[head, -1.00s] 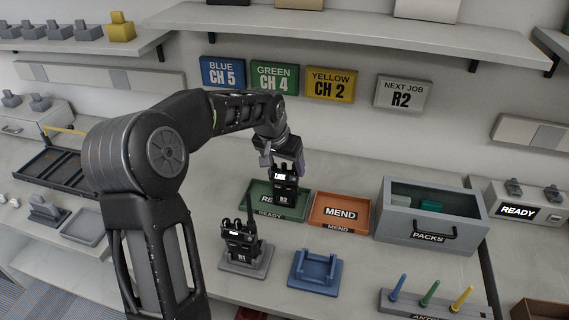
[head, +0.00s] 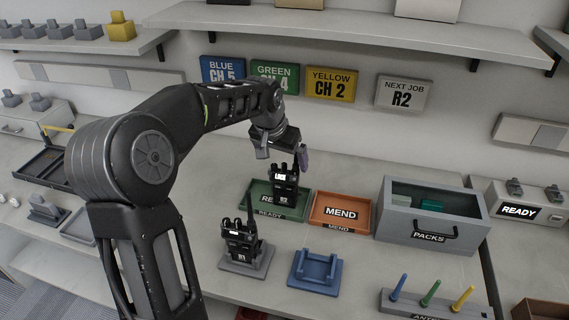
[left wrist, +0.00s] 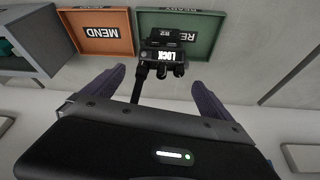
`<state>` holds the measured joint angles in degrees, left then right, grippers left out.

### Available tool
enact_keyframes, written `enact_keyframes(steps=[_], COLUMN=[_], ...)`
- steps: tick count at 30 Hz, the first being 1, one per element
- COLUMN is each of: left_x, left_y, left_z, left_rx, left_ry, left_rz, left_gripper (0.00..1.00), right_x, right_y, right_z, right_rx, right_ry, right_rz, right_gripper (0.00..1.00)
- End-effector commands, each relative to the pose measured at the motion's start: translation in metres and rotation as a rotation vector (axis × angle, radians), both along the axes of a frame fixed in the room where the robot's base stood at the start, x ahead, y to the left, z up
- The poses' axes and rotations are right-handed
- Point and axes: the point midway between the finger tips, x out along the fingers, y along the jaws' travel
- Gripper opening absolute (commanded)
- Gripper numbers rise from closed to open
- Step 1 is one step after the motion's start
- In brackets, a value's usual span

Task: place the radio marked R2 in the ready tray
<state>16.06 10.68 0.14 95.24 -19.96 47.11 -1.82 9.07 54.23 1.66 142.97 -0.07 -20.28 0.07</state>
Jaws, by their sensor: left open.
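The radio marked R2 (head: 284,182) is black with a lit screen and stands upright in the green ready tray (head: 254,204). In the left wrist view the radio (left wrist: 161,60) shows in front of the ready tray (left wrist: 206,19), its antenna pointing toward my gripper. My left gripper (head: 281,150) is just above and behind the radio. In the left wrist view its fingers (left wrist: 158,88) are spread wide on either side of the antenna, with gaps to the radio. My right gripper is not in view.
A second radio marked R1 (head: 240,242) stands on a grey base left of an empty blue cradle (head: 316,270). The orange mend tray (head: 341,209) and the grey packs box (head: 428,222) are to the right. Antenna pegs (head: 430,294) stand at front right.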

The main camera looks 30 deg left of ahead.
Motion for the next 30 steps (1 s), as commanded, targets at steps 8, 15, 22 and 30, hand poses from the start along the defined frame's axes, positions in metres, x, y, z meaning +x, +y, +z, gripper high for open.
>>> enact_keyframes(steps=[8, 15, 22, 30], left_x=[-0.022, -0.033, -0.034, -0.034], left_y=[-0.003, -0.005, -0.005, -0.005], left_z=[0.055, 0.080, 0.083, 0.082], left_rx=[0.001, -0.001, -0.001, -0.001], left_ry=[-0.004, -0.001, 0.001, 0.001], left_rz=[0.000, 0.001, 0.001, 0.000], left_gripper=[0.96, 0.96, 0.96, 0.96], right_x=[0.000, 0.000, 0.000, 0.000], right_y=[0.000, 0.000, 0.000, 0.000], right_z=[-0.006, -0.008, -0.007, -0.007], right_rx=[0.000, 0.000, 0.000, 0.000], right_ry=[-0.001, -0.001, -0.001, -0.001], right_rz=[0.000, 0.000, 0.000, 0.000], right_gripper=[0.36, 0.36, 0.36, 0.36])
